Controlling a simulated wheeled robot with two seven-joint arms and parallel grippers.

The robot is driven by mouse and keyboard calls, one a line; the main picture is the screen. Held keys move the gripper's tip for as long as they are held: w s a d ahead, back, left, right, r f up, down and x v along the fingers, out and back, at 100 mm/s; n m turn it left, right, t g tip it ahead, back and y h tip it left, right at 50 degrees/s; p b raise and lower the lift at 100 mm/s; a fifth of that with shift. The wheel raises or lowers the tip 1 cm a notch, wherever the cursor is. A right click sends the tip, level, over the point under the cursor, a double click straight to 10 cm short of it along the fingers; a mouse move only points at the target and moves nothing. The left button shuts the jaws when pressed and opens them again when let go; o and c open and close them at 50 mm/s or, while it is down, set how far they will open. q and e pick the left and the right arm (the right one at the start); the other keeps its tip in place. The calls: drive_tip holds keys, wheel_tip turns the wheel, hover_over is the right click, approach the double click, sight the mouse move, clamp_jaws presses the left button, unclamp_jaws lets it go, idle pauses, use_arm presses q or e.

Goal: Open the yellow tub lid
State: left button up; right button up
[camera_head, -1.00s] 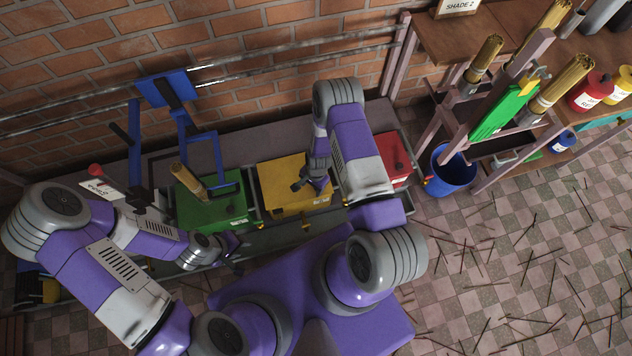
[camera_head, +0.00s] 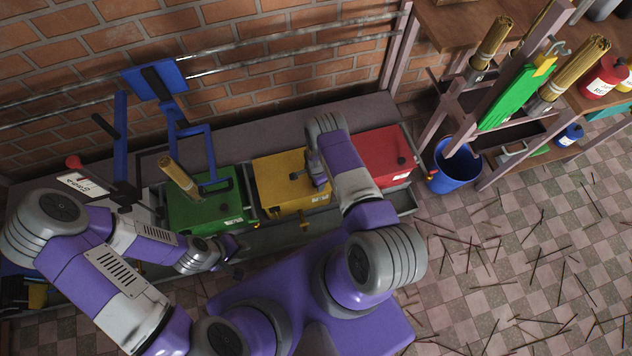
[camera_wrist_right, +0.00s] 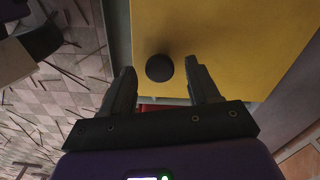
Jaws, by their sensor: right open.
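The yellow tub lid (camera_head: 276,176) is shut, between the green and red tubs in the head view. It also fills much of the right wrist view (camera_wrist_right: 220,45). Its round black knob (camera_wrist_right: 159,68) shows in the right wrist view, ahead of and between my right gripper's fingertips. My right gripper (camera_wrist_right: 159,82) is open and empty, over the lid. In the head view my right arm hides most of that gripper and part of the lid. My left gripper (camera_head: 232,246) is near the front of the green tub, away from the yellow lid; its jaws are too small to judge.
The green tub (camera_head: 205,212) and red tub (camera_head: 383,155) flank the yellow one. A blue frame (camera_head: 205,150) stands behind the green tub. A blue bucket (camera_head: 455,172) and a wooden rack are to the right. Sticks lie scattered on the checkered floor.

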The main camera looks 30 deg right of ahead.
clamp_jaws()
idle(0.4)
